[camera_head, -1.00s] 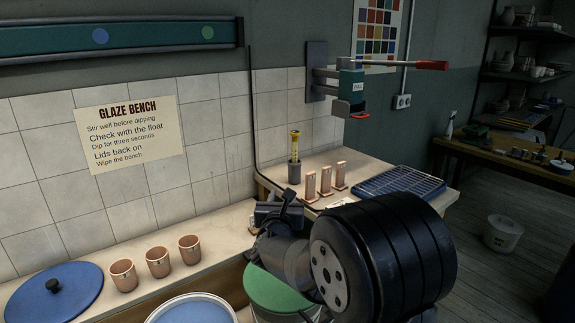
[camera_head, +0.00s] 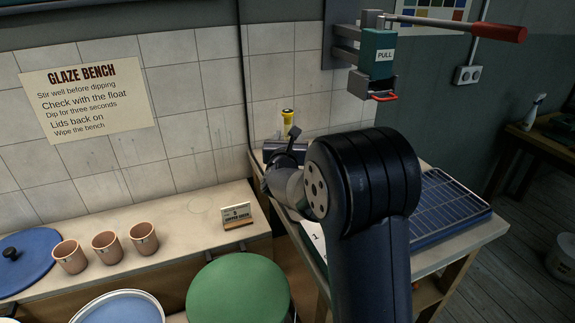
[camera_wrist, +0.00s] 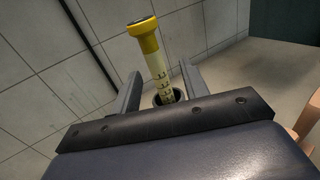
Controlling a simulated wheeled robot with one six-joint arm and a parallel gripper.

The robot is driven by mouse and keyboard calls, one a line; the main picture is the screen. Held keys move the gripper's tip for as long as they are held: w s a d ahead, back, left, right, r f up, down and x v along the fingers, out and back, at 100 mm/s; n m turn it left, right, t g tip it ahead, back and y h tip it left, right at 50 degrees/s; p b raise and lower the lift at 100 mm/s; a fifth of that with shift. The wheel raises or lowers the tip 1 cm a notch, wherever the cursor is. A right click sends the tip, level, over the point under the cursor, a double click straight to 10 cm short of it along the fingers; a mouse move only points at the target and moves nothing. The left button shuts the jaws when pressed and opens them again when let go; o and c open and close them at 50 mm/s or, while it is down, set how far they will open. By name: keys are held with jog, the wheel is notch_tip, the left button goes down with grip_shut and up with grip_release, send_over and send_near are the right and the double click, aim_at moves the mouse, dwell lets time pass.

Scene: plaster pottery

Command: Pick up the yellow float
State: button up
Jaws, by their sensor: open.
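The yellow float (camera_wrist: 152,55) stands upright in a dark round holder (camera_wrist: 176,94) in the wrist view. It has a yellow cap and a pale stem with dark marks. Its yellow top (camera_head: 288,118) shows in the head view, just behind my gripper, and the lower part is hidden there by my arm. My gripper (camera_wrist: 160,82) is open and empty. In the wrist view its two fingers lie to the left and right of the float's lower stem and the holder. I cannot tell whether either finger touches it.
A wall press with a red-ended lever (camera_head: 379,55) hangs above and right of my arm. A blue wire rack (camera_head: 447,207) lies to the right. Clay cups (camera_head: 105,247), a small card (camera_head: 236,216) and a green lid (camera_head: 238,291) are at left. A tiled wall stands behind.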

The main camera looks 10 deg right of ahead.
aim_at(287, 129)
jog(key=x, duration=0.1)
jog(key=p+x, duration=0.2)
jog(key=x, duration=0.1)
jog(key=shift+w+a+r, duration=0.15)
jog(key=shift+a, duration=0.15)
jog(key=shift+w+d, duration=0.2)
jog(key=shift+w, duration=0.45)
jog(key=c, duration=0.9)
